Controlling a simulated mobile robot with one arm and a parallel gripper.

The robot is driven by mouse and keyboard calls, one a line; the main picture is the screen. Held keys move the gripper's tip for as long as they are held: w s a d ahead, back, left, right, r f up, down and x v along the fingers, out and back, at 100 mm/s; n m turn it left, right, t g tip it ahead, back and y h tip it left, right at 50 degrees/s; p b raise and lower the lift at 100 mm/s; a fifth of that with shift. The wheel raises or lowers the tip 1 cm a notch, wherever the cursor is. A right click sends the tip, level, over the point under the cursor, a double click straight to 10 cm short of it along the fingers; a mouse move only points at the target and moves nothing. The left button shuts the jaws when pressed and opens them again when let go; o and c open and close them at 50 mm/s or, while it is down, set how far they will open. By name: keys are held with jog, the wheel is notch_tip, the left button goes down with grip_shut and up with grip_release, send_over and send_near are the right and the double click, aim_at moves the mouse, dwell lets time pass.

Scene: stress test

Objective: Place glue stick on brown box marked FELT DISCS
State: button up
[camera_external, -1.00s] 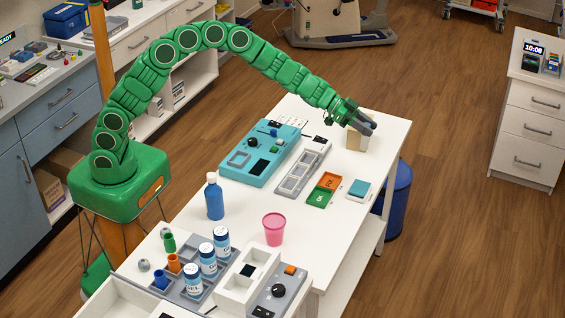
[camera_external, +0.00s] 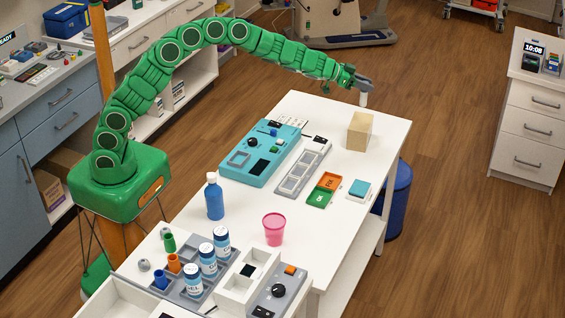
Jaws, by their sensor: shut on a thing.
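My gripper (camera_external: 366,84) is at the far end of the table, raised above the tabletop. It is shut on a small white upright stick, which looks like the glue stick (camera_external: 363,99) and hangs below the fingers. A light brown box (camera_external: 357,134) stands upright on the table, a little below the gripper in the picture. The stick is apart from the box. No marking on the box can be read from here.
On the white table (camera_external: 325,228) are a teal device (camera_external: 262,152), a grey tray (camera_external: 302,168), orange and green squares, a blue-topped block (camera_external: 359,189), a blue bottle (camera_external: 214,200) and a pink cup (camera_external: 274,229). A blue bin (camera_external: 397,205) stands beside the table.

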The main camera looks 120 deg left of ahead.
jog(key=shift+f, duration=3.4)
jog(key=shift+f, duration=0.15)
jog(key=o, duration=1)
jog(key=shift+d+r, duration=0.1)
jog(key=shift+r, duration=0.1)
jog(key=shift+s+d, duration=0.55)
jog(key=shift+s, duration=0.45)
send_near(363, 100)
jog(key=shift+w+a+f, duration=0.35)
jog(key=shift+w+a, duration=0.15)
jog(key=shift+a, duration=0.1)
jog(key=shift+w+a+f, duration=0.4)
jog(key=shift+w+a, duration=0.1)
jog(key=shift+a, duration=0.05)
